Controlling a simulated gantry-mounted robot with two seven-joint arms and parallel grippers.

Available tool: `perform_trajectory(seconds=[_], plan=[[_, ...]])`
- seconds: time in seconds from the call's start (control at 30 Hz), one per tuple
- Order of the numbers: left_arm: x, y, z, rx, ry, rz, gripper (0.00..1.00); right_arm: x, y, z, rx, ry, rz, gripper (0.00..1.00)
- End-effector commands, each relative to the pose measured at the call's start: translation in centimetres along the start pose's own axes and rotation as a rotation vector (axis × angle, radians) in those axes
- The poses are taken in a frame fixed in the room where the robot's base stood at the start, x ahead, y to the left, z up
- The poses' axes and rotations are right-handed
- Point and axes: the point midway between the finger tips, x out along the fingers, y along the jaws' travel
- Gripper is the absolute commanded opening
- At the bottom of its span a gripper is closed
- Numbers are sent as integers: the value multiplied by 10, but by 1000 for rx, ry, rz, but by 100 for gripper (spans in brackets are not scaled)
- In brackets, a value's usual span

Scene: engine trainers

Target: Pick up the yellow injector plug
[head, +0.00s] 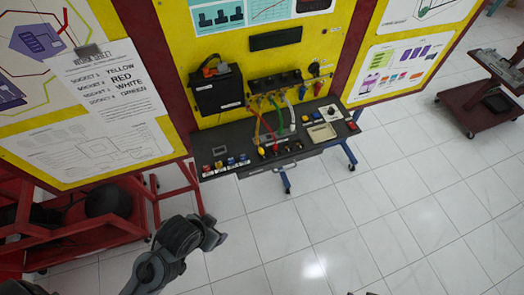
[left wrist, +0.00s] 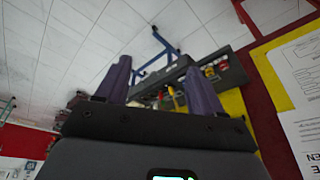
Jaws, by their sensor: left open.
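The yellow injector plug (head: 262,151) is small and sits at the front of the dark console shelf, beside the other plugs on coloured cables. A yellow piece, probably this plug, shows between my fingers in the left wrist view (left wrist: 180,101), beyond them. My left gripper (left wrist: 160,82) is open, with two purple fingers apart and nothing between them. In the head view my left arm reaches up from the bottom, left of and well short of the console; its fingers are not clearly seen there. My right gripper is not in view.
A black box (head: 217,91) hangs on the yellow panel above. A paper sheet (head: 105,80) lists socket colours.

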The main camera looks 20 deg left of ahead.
Motion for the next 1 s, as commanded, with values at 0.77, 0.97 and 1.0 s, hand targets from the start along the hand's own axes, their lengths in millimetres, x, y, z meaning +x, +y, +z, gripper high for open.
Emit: perform_trajectory(seconds=[0.77, 0.97, 1.0], plan=[[0, 0, -2, -11, 8, 0, 56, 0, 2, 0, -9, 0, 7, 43], [12, -5, -25, -104, 139, -1, 56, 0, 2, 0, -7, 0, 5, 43], [23, -10, -29, -147, 171, -7, 56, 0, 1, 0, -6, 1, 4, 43]])
